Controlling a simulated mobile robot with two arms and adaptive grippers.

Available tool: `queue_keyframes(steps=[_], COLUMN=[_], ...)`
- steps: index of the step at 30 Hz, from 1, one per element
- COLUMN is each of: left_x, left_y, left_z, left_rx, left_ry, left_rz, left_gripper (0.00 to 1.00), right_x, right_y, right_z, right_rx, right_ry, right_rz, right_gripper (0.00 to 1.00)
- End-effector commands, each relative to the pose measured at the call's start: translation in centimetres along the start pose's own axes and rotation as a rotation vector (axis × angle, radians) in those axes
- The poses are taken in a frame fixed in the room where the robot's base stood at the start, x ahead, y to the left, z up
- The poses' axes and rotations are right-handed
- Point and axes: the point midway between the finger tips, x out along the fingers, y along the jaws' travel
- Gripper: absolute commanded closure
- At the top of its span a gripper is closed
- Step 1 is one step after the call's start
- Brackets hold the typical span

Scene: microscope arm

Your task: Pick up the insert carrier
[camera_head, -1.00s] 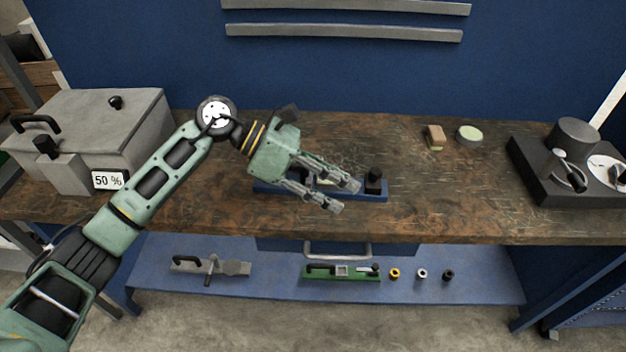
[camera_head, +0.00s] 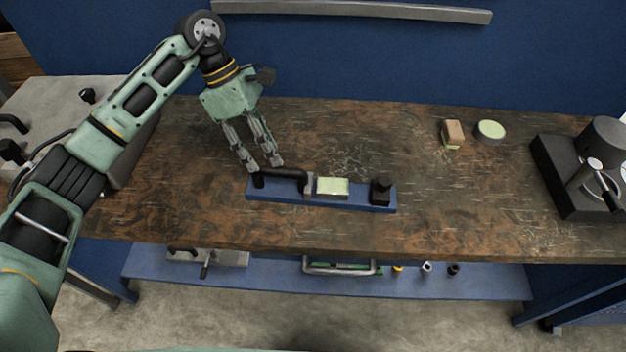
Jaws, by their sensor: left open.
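A long blue base (camera_head: 350,201) lies on the workbench near its front edge. It carries a black bar handle (camera_head: 283,173) at the left, a pale green block (camera_head: 333,187) in the middle and a black knob (camera_head: 381,190) at the right. It may be the insert carrier; I cannot tell for certain. My left gripper (camera_head: 262,167) is open and empty, pointing down just behind and above the handle end. Whether the fingertips touch anything is unclear, but nothing is between them. My right gripper is not in view.
A brown block (camera_head: 452,133) and a pale green disc (camera_head: 490,131) lie farther back. A dark device (camera_head: 571,180) stands at right, a grey box (camera_head: 60,108) at left. The lower shelf (camera_head: 480,288) holds a grey part (camera_head: 222,259) and small rings. The bench between is clear.

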Motion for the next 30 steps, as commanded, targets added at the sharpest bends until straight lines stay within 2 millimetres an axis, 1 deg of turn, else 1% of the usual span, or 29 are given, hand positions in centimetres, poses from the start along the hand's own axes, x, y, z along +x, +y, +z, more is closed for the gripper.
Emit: queue_keyframes(steps=[1,3,6,8,11,15,18,22,30], left_x=[0.5,1.2,2.3,3.2,4.8,6.0,6.2,6.2,6.1], left_y=[-0.1,-0.1,-0.3,-0.3,-0.3,-0.2,-0.1,-0.1,-0.1], left_z=[0.1,0.1,0.0,-0.1,-0.2,-0.2,-0.3,-0.3,-0.3], left_rx=[0.0,0.0,0.0,-0.001,0.0,0.001,0.001,0.001,0.001], left_ry=[0.0,-0.002,-0.001,-0.002,-0.003,-0.003,-0.002,-0.002,-0.003], left_rz=[-0.003,-0.002,-0.004,-0.004,-0.002,0.002,0.003,0.003,0.003], left_gripper=[0.6,0.6,0.6,0.6,0.6,0.6,0.6,0.6,0.83], right_x=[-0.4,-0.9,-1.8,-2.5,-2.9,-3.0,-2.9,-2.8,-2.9], right_y=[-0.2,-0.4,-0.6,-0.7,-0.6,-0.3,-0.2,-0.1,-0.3], right_z=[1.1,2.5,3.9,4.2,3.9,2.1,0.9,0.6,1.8], right_rx=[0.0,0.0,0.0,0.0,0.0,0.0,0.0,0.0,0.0], right_ry=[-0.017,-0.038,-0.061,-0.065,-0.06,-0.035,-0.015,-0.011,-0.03], right_rz=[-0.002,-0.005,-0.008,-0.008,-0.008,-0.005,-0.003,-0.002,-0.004], right_gripper=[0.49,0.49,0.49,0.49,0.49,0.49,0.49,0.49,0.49])
